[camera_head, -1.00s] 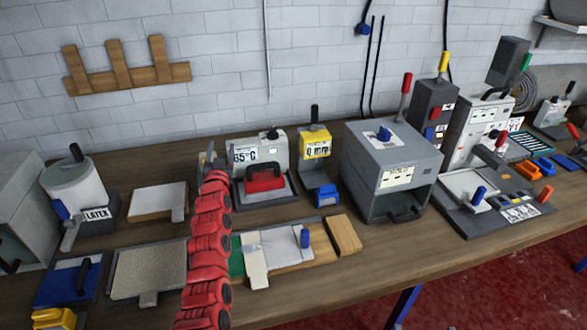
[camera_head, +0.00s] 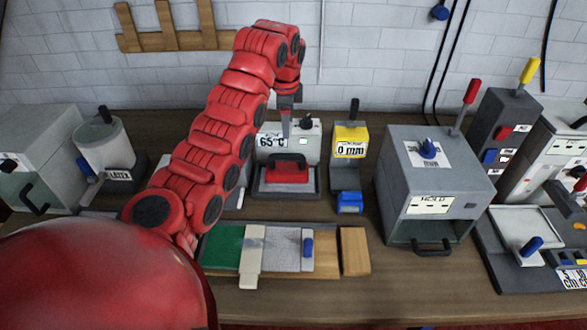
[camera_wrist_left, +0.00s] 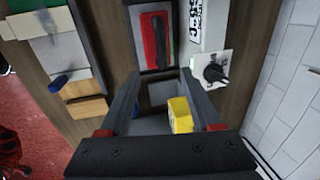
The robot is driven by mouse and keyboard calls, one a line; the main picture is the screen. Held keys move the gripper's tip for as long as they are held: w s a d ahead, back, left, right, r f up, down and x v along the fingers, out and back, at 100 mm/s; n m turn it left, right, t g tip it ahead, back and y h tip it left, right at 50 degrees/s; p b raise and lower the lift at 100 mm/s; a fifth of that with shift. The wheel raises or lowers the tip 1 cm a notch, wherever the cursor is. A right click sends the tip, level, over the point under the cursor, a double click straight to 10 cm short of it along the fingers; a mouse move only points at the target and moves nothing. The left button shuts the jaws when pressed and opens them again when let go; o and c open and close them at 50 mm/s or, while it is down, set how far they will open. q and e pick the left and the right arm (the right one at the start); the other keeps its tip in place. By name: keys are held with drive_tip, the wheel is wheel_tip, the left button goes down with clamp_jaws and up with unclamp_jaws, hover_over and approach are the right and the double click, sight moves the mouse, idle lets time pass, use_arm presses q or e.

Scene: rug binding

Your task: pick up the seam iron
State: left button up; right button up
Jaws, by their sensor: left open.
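The seam iron (camera_head: 287,171), a red block with a black handle on top, rests on a grey stand plate (camera_head: 262,192) in front of a box with a temperature label (camera_head: 272,141). In the left wrist view the iron (camera_wrist_left: 156,42) lies beyond the fingertips, slightly left of the middle. My left gripper (camera_head: 285,132) hangs above and behind the iron, near the box, apart from the iron. In the left wrist view the left gripper (camera_wrist_left: 158,82) is open with nothing between its fingers. My right gripper is not in view.
A yellow-topped device (camera_head: 351,141) with a blue block (camera_head: 349,201) stands right of the iron. A large grey box (camera_head: 430,160) is further right. A board with green and grey panels (camera_head: 222,245) lies in front. The wall is close behind.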

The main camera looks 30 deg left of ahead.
sight(286, 155)
use_arm(q)
drive_tip(key=f+p, duration=0.1)
drive_tip(key=f, duration=0.2)
drive_tip(key=w+f, duration=0.1)
drive_tip(key=f, duration=0.2)
drive_tip(key=a+f+p, duration=0.1)
drive_tip(key=f, duration=0.3)
drive_tip(key=shift+w+f+p, duration=0.1)
drive_tip(key=shift+w+p, duration=0.2)
drive_tip(key=shift+w, duration=0.1)
drive_tip(key=f+p, duration=0.2)
drive_tip(key=a+f+p, duration=0.1)
drive_tip(key=f, duration=0.1)
drive_tip(key=shift+w, duration=0.3)
drive_tip(key=shift+w+f, duration=0.15)
drive_tip(key=shift+f, duration=0.55)
clamp_jaws()
drive_tip(key=shift+p, duration=0.3)
